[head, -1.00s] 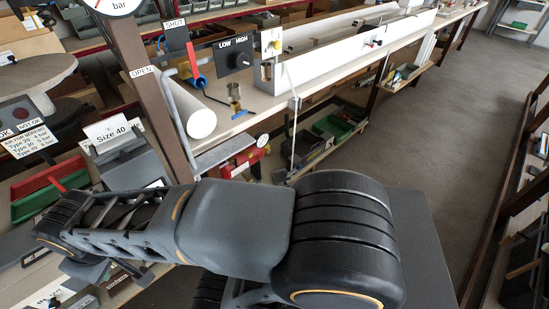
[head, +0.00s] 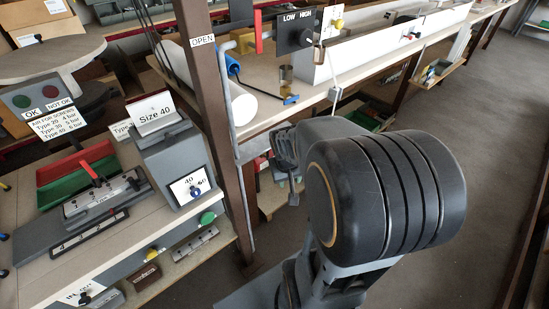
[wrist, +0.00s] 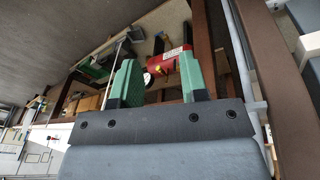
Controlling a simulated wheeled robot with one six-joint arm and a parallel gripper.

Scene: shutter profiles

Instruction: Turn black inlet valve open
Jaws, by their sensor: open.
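In the head view, my gripper (head: 287,165) is partly hidden behind my arm, right of the brown post and well away from the knob.
The brown post (head: 208,110) with an OPEN label and a grey pipe stands between the bench and my gripper. A Size 40 box (head: 172,150) and red and green trays (head: 75,180) stand on the bench. A red device (wrist: 170,63) lies beyond the fingers. Floor at right is clear.

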